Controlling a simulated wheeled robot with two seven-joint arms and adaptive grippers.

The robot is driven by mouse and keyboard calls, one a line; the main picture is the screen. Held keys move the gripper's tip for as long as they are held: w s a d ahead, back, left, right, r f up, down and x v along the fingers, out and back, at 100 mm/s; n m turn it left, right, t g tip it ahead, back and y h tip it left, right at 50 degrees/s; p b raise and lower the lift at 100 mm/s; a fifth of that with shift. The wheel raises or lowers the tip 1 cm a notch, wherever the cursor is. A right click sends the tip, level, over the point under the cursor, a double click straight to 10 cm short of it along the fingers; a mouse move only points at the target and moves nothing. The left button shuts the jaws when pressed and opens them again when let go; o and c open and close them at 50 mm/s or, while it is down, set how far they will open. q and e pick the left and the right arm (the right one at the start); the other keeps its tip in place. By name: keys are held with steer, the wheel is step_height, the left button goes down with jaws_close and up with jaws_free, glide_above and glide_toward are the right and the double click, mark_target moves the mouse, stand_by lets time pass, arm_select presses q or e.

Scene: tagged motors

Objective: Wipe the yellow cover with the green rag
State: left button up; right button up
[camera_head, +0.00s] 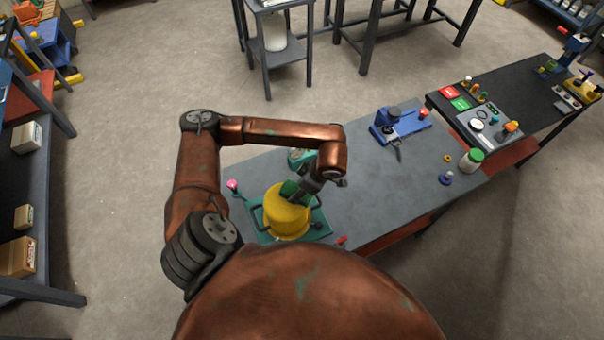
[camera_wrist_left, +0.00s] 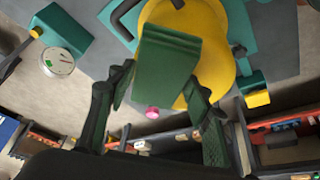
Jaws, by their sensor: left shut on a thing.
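The yellow cover (camera_head: 286,215) is a round yellow piece on a teal base (camera_head: 257,231) on the grey workbench. It also shows at the top of the left wrist view (camera_wrist_left: 215,48). My left gripper (camera_head: 303,192) is over the cover, shut on the green rag (camera_head: 291,189). In the left wrist view the rag (camera_wrist_left: 168,62) is a folded dark green block between the fingers and overlaps the cover in the picture. I cannot tell for sure whether rag and cover touch. The far side of the cover is partly hidden. My right gripper is not in view.
A pink knob (camera_head: 232,185) stands left of the base. A teal device with a gauge (camera_head: 299,157) lies just behind. A blue fixture (camera_head: 400,122), a green-lidded jar (camera_head: 471,160) and a blue-purple piece (camera_head: 446,178) stand to the right. The bench's middle is clear.

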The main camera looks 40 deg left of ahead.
arm_select(q)
step_height(320, 180, up, 5)
steer(key=shift+s+f+p, duration=0.15)
steer(key=shift+p, duration=0.5)
steer(key=shift+a+r+p, duration=0.1)
steer(key=shift+r+p, duration=0.2)
steer(key=shift+r, duration=0.4)
steer(key=shift+r+p, duration=0.35)
steer(key=shift+r, duration=0.6)
